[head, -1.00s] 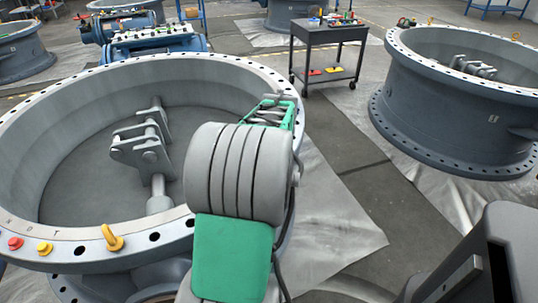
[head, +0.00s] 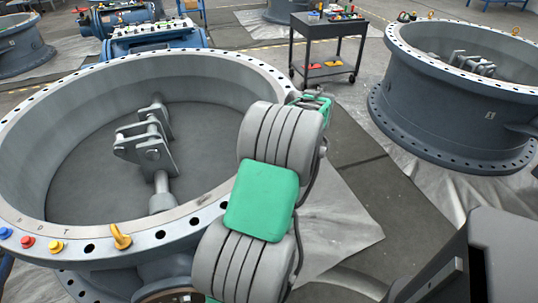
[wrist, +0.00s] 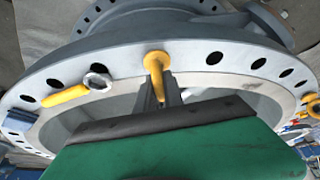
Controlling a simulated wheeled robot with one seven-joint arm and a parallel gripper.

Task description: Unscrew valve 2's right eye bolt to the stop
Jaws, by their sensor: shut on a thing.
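The near grey valve (head: 235,75) is a wide open ring with a bored flange. One yellow eye bolt (head: 120,236) stands on its front flange in the head view. Another yellow eye bolt (wrist: 157,66) stands at the middle of the wrist view, directly ahead of my gripper (wrist: 165,96). My gripper is shut on this right eye bolt; its green body hides most of the fingers and the grip itself. In the head view my arm hides the eye bolt and the fingertips. No number for the near valve is readable.
Coloured knobs (head: 27,241) sit on the front flange. A bracket (head: 145,140) stands inside the ring. A tool cart (head: 328,40) and a second valve (head: 450,110) stand behind.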

